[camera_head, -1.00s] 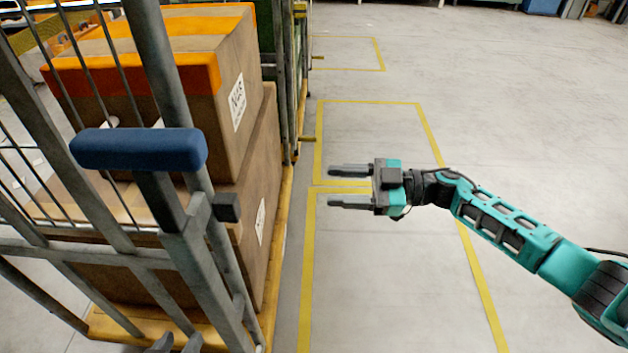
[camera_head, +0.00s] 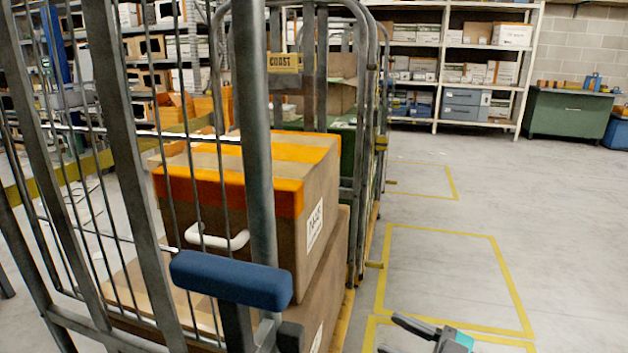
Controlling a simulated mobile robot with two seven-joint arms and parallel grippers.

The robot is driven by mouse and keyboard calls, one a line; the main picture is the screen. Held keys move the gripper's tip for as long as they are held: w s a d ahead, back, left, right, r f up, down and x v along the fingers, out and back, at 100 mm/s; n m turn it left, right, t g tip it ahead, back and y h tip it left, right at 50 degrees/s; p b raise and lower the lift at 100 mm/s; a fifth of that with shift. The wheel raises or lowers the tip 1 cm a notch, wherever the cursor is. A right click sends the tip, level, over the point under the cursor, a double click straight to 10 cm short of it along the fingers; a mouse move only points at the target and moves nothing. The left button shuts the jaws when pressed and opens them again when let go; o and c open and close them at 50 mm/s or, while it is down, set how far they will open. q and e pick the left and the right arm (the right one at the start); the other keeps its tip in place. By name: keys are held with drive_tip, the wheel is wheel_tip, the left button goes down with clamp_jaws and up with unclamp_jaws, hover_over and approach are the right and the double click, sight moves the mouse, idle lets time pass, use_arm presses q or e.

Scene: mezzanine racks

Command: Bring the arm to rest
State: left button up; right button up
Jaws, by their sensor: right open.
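My right gripper (camera_head: 402,335) shows at the bottom edge of the head view, right of the cage trolley. Its dark fingers point left and stand apart, with nothing between them. It is over the floor by the yellow lines, and most of the right arm is cut off below the frame. My left gripper is not in the head view.
A metal cage trolley (camera_head: 258,130) with a blue handle (camera_head: 231,280) stands close on the left. It holds stacked cardboard boxes (camera_head: 325,185). White shelving (camera_head: 438,75) and a green cabinet (camera_head: 567,117) stand at the back. The floor (camera_head: 565,220) at right is clear.

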drive_tip(key=s+a+f+m+h, duration=0.1)
drive_tip(key=s+f+m+h, duration=1.1)
drive_tip(key=s+h, duration=0.3)
use_arm(q)
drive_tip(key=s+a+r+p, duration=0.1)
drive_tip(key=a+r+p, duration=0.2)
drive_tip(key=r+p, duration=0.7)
drive_tip(key=p, duration=0.4)
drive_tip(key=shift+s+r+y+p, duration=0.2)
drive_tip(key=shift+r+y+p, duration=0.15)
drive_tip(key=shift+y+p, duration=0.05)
use_arm(e)
wheel_tip(320, 180, up, 10)
drive_tip(key=s+d, duration=0.1)
drive_tip(key=d, duration=0.1)
drive_tip(key=shift+s+d, duration=0.25)
drive_tip(key=shift+d, duration=0.05)
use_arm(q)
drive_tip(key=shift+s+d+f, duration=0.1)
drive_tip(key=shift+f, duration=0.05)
